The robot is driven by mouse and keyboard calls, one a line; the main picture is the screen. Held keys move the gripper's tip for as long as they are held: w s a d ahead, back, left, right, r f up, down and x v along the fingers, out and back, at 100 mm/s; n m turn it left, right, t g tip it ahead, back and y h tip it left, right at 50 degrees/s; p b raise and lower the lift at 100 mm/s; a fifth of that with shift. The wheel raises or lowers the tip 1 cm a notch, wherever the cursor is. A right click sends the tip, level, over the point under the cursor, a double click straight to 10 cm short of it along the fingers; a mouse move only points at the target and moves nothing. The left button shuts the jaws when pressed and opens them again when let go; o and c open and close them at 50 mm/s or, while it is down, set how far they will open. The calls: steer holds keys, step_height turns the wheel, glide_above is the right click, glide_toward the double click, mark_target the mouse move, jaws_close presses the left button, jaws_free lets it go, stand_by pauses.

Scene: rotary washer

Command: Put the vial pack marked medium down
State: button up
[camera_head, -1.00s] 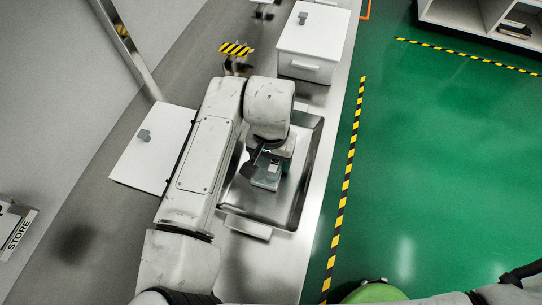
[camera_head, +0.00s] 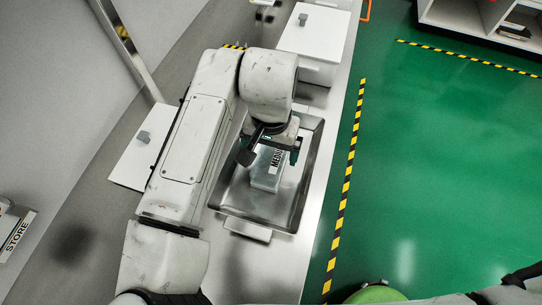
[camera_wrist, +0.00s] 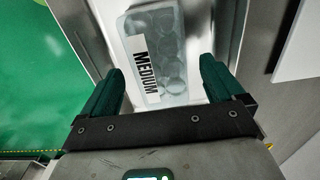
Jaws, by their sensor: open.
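The vial pack marked medium (camera_head: 267,172) is a pale, see-through box with a white label reading MEDIUM. It rests in the metal basin (camera_head: 287,217) set in the counter. In the wrist view the pack (camera_wrist: 172,73) lies ahead of and between the fingers, with round vial shapes inside. My gripper (camera_head: 271,150) is over the basin at the label end of the pack. In the wrist view my gripper (camera_wrist: 162,80) has its two green fingers wide apart, with gaps to the pack on both sides.
A white box with a grey knob (camera_head: 313,45) stands on the counter beyond the basin. A white panel with a grey knob (camera_head: 136,160) lies at left. A small white ledge (camera_head: 247,229) is at the basin's near edge. Basin walls surround the pack.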

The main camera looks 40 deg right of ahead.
mark_target(271, 154)
step_height(271, 154, up, 7)
steer(key=shift+f, duration=0.2)
